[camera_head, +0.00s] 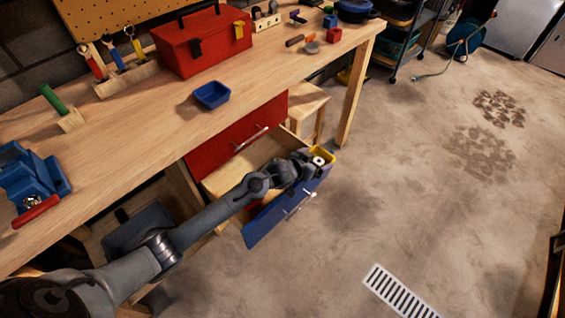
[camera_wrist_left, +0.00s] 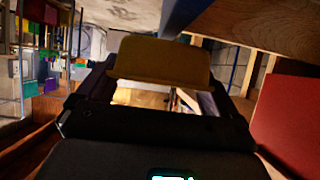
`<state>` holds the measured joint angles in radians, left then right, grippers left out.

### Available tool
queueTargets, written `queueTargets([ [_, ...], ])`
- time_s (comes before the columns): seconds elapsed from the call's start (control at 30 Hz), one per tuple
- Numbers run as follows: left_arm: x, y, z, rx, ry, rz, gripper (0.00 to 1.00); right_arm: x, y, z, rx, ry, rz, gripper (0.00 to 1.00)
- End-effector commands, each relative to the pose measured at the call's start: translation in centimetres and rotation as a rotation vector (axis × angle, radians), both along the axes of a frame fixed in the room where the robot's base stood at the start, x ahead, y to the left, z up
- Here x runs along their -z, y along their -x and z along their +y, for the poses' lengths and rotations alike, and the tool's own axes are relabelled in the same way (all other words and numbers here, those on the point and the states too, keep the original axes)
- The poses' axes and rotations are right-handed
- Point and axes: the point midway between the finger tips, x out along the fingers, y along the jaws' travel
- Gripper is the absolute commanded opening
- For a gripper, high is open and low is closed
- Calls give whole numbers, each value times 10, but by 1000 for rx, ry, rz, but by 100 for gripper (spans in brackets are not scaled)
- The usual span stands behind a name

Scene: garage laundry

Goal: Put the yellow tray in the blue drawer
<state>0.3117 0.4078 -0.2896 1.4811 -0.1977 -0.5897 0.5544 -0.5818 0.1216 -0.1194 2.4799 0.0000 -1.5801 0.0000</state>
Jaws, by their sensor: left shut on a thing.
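The blue drawer (camera_head: 268,224) under the workbench is pulled open. Its pale wooden inside shows at the left, and its blue front faces the floor. My left gripper (camera_head: 317,163) is over the far right end of the drawer, shut on the yellow tray (camera_head: 325,153). Only a small part of the tray shows in the head view; my gripper hides the rest. In the left wrist view the yellow tray (camera_wrist_left: 165,60) sits at the fingertips. I cannot tell whether the tray touches the drawer. My right gripper is in neither view.
A red drawer (camera_head: 236,131) is shut above the blue one. The workbench (camera_head: 140,130) edge overhangs both. On it are a blue tray (camera_head: 211,94), a red toolbox (camera_head: 201,42) and a blue vise (camera_head: 30,180). A wooden stool (camera_head: 308,101) stands behind the drawer.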

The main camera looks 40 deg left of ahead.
Motion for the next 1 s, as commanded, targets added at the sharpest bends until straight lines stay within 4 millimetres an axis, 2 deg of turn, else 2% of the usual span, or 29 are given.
queueTargets([
  [0.03,2,-2,16,-2,-4,-2,64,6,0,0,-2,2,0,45],
  [0.2,2,-7,60,-2,-3,-1,64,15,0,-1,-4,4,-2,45],
  [0.4,1,-11,96,0,-1,-2,64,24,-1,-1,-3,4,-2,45],
  [0.73,0,-15,132,0,0,-1,64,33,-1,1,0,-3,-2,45],
  [1.0,34,-14,129,1,2,1,64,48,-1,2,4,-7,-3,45],
])
